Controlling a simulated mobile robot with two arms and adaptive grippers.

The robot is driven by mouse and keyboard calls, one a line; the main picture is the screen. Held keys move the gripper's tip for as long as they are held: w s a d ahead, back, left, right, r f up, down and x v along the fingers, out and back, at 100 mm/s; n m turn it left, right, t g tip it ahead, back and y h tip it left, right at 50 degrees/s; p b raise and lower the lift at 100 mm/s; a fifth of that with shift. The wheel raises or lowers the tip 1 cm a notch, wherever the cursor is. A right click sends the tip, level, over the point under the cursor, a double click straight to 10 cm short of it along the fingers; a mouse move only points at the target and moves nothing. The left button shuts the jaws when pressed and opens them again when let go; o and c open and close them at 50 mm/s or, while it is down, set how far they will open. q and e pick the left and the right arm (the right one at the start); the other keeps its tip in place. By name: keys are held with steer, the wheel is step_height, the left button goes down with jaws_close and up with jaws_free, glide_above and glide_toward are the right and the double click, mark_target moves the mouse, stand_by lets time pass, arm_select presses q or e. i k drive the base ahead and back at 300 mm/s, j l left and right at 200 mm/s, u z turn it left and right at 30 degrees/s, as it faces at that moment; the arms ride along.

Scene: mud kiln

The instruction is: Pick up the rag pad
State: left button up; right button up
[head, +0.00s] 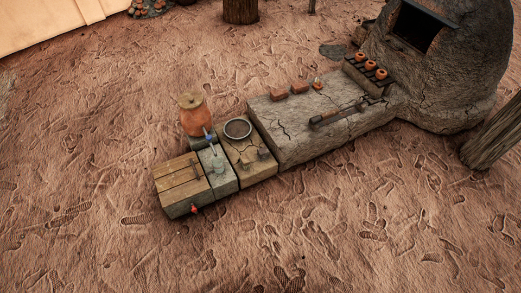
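I cannot make out a rag pad for certain in the head view. Small items lie on the low row of blocks and the cracked mud bench (292,143), but they are too small to identify as cloth. Neither of my grippers is in view.
An orange lidded jar (196,118), a dark round basin (237,129) and a wooden-topped box (182,178) are at the bench's left end. Bricks (279,94) and a long tool (338,115) lie on the bench. A domed kiln (440,75) stands right. Foreground ground is clear.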

mark_target(263, 153)
steer(key=i+l+u, duration=0.1)
steer(key=u, duration=0.35)
steer(key=i+l+u, duration=0.2)
steer(key=u, duration=0.3)
